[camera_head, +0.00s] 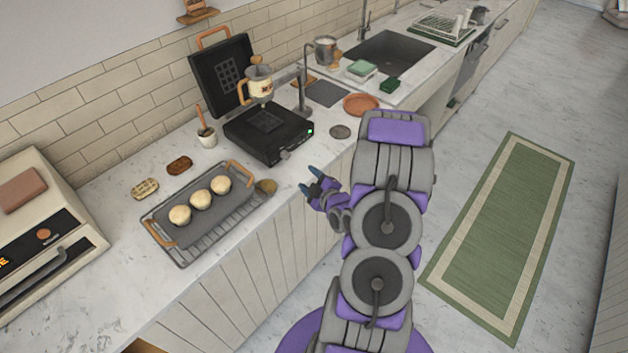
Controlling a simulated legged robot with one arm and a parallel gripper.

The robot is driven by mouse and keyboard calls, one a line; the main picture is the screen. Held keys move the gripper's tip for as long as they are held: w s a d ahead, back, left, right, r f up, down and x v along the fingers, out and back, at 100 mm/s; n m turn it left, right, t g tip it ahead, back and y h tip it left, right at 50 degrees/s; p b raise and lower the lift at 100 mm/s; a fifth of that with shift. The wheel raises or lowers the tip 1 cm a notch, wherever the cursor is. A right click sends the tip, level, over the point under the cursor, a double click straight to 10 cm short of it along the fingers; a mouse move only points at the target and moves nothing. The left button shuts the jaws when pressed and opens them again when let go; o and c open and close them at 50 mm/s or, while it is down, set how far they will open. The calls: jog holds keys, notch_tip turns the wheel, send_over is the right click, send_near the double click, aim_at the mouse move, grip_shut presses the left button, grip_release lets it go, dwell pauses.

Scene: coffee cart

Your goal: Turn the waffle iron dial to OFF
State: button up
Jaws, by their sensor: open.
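The waffle iron (258,145) is black and stands on the counter with its lid (222,72) raised against the tiled wall. Its dial (285,155) is a small knob on the front face, and a small green light (310,131) glows to the right of it. The dial's setting is too small to read. My gripper (309,179) is open and empty, in front of the counter edge, below and right of the dial. It is apart from the dial. Its two blue-tipped fingers point toward the counter.
A tray (238,222) with several round buns lies left of the waffle iron. A jug (258,84) appears behind the base, near a metal post (302,90). A grey disc (341,132) lies on the counter to the right. The floor beside the green rug (500,235) is clear.

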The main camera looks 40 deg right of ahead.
aim_at(289, 156)
jog(key=p+v, duration=0.2)
jog(key=p, duration=0.1)
jog(key=shift+s+d+r+p, duration=0.1)
jog(key=shift+p, duration=0.25)
jog(key=w+d+r+m+t+y+p, duration=0.1)
jog(key=w+d+r+m+t+y, duration=0.15)
jog(key=w+d+m+y, duration=0.2)
jog(key=s+d+f+m+g+y+p, duration=0.25)
jog(key=d+m+g+y, duration=0.2)
jog(key=d+m, duration=0.25)
jog(key=shift+t, duration=0.4)
jog(key=x, duration=1)
jog(key=b+x, duration=0.1)
jog(key=x, duration=0.5)
jog(key=shift+w+a+r, duration=0.1)
jog(key=shift+a+r, duration=0.2)
